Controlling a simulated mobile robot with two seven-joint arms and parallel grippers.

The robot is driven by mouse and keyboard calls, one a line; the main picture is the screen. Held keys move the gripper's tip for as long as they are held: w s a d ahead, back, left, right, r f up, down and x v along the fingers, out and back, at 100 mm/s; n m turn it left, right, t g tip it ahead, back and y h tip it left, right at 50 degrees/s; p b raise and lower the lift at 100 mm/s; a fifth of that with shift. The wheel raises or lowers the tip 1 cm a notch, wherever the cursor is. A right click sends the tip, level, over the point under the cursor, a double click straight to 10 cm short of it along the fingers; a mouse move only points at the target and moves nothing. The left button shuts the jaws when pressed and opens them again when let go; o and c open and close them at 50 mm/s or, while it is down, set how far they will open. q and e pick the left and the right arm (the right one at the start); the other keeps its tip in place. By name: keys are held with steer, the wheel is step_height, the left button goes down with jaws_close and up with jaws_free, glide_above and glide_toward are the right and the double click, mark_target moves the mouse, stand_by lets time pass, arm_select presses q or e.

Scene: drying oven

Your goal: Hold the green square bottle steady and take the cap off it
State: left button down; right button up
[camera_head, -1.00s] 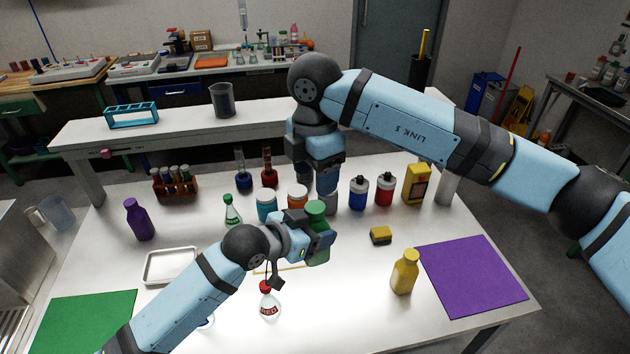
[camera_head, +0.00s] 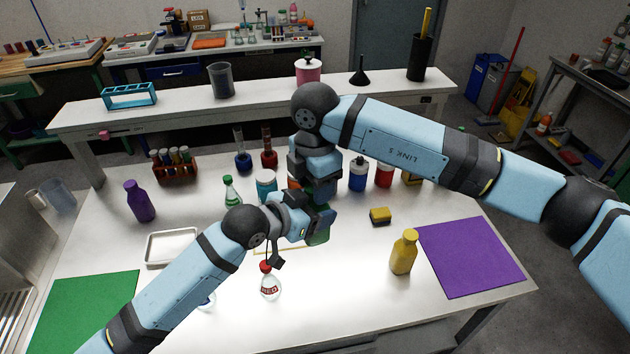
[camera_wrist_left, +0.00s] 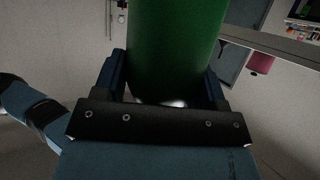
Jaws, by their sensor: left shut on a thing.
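The green square bottle (camera_head: 319,238) is mostly hidden behind my left gripper (camera_head: 318,222); only a lower green part shows in the head view. The left gripper is shut on the bottle, and the bottle's green side (camera_wrist_left: 175,45) fills the space between the fingers in the left wrist view. My right gripper (camera_head: 322,194) points down directly over the bottle's top. It hides the cap, and its fingertips are not clear enough to tell open from shut or whether they touch the cap.
Blue (camera_head: 358,175) and red (camera_head: 384,176) bottles stand close behind. A purple mat (camera_head: 470,257) lies clear at right.

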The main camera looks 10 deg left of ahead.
steer(key=c, duration=0.6)
steer(key=shift+o, duration=0.2)
steer(key=shift+n, duration=1.8)
steer(key=o, duration=1)
steer(key=shift+r, duration=0.1)
